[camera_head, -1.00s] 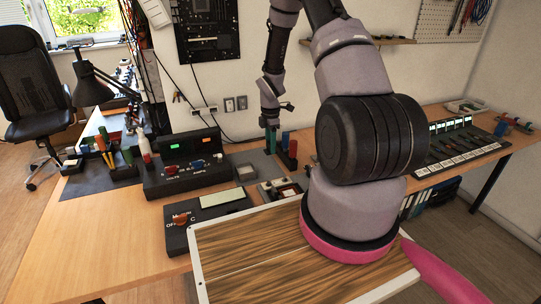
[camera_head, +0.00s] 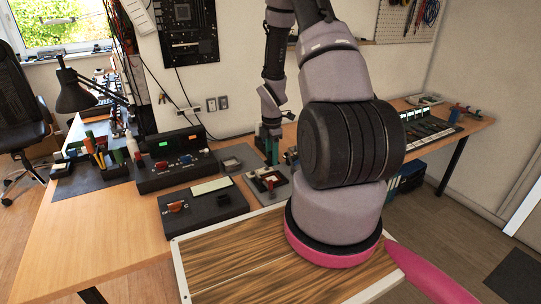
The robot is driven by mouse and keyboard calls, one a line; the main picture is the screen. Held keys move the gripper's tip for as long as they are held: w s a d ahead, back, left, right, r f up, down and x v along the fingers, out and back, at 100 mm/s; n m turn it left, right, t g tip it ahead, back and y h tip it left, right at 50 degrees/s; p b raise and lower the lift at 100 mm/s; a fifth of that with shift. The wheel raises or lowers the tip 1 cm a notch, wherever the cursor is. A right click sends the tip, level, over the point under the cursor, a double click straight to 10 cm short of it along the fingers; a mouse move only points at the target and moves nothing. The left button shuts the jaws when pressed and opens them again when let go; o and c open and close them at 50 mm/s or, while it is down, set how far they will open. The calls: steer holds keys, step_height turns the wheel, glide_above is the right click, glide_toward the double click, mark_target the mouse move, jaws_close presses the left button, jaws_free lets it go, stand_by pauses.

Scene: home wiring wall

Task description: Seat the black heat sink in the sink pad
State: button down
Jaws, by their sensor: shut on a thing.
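My gripper (camera_head: 271,156) is at the back of the desk, pointing down, small in the picture. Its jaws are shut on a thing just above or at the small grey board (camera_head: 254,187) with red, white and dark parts. The held piece is too small and too covered by the fingers to make out; I take it to be the black heat sink. I cannot pick out the sink pad for certain. A grey tray with a pale square (camera_head: 231,164) lies left of the gripper.
A wood-grain panel with a white rim (camera_head: 180,272) is in front. My arm hides the desk's middle right.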

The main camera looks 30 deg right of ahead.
steer(key=shift+f, duration=2.9)
steer(key=shift+f, duration=0.75)
steer(key=shift+c, duration=1.7)
jaws_free()
step_height(320, 180, up, 11)
steer(key=shift+f, duration=0.15)
